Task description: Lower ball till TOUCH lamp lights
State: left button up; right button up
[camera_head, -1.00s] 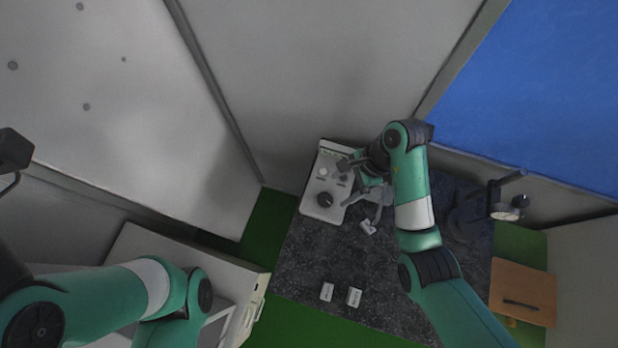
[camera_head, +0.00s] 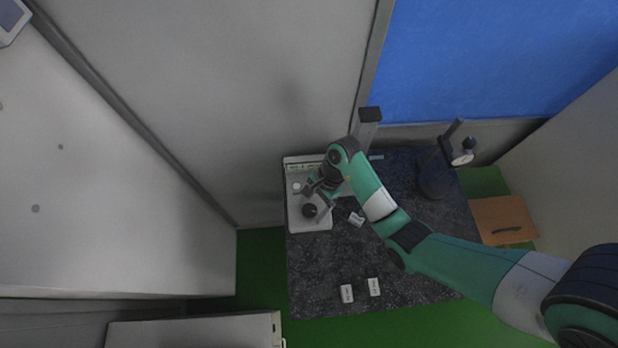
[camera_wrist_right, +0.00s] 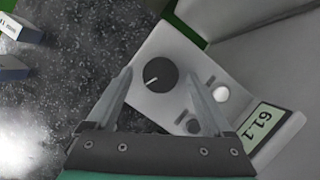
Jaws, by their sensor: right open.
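A pale control box (camera_head: 308,226) stands at the back left of the dark speckled table, with a black round knob (camera_head: 310,211) on top. In the right wrist view the knob (camera_wrist_right: 161,75) has a white pointer line, and a display (camera_wrist_right: 265,132) reads 61.1. A round whitish lamp or button (camera_wrist_right: 221,94) sits beside it; I cannot read a TOUCH label or tell if it is lit. My right gripper (camera_wrist_right: 158,76) is open, its fingertips either side of the knob, contact unclear. No ball can be made out. My left gripper is out of view.
A dial gauge (camera_head: 462,158) on a dark stand (camera_head: 434,183) is at the table's right. Small white labelled blocks lie at the front (camera_head: 347,293) and near the box (camera_head: 356,218). A grey post (camera_head: 367,127) rises behind my right arm.

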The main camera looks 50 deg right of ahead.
grip_shut()
jog(key=shift+n, duration=0.3)
jog(key=n, duration=0.1)
jog(key=n+g, duration=0.1)
jog(key=n+b, duration=0.1)
jog(key=n, duration=0.1)
jog(key=shift+w+g, duration=0.25)
jog(key=shift+g, duration=0.15)
jog(key=n+g, duration=0.1)
jog(key=n, duration=0.3)
jog(key=shift+w+a, duration=0.1)
jog(key=shift+n+g, duration=0.3)
grip_release()
